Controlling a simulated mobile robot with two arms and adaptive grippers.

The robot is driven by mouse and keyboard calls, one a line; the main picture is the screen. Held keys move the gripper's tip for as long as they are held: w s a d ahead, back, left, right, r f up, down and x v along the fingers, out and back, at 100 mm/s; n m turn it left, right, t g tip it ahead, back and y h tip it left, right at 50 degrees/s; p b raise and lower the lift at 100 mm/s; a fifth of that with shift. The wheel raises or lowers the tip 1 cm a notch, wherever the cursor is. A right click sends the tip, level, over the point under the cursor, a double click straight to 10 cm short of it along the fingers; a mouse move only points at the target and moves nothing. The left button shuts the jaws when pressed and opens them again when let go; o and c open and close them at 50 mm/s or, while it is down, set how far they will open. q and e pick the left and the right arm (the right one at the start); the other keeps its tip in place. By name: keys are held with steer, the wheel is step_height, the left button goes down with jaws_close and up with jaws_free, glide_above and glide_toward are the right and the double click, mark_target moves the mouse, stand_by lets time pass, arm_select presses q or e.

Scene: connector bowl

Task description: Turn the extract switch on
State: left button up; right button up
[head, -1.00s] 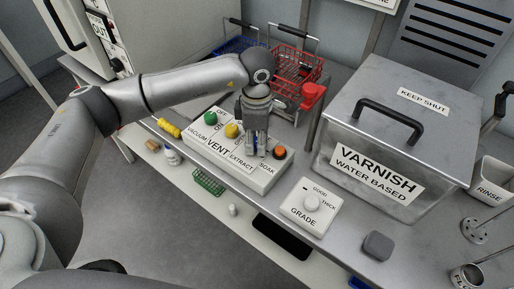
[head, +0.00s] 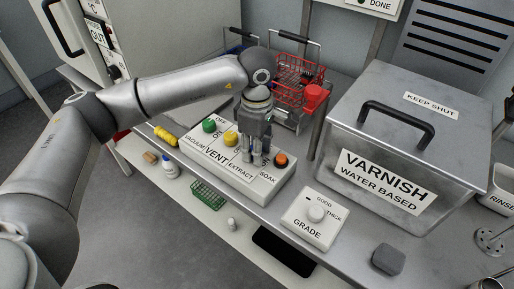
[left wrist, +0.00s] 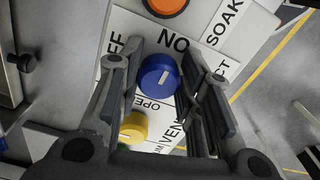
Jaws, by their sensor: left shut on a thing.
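The white switch panel (head: 222,168) lies on the bench, with green, yellow and orange knobs and labels VACUUM, VENT, EXTRACT and SOAK. The extract switch is a blue round knob (left wrist: 158,76) with a short white mark, seen in the left wrist view; the mark leans up and to the right there. In the head view my gripper hides this knob. My left gripper (head: 257,160) points down at the EXTRACT place. In the left wrist view its fingers (left wrist: 162,62) stand on either side of the blue knob, shut on it. My right gripper is not in view.
The orange soak knob (head: 281,160) and yellow vent knob (head: 231,139) stand close on either side of my gripper. A white GRADE dial box (head: 313,234), a grey varnish tank (head: 350,130) and a red wire basket (head: 290,85) are near.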

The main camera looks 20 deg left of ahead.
arm_select(q)
steer(key=shift+w+r, duration=0.1)
steer(key=o, duration=1)
step_height(320, 180, up, 12)
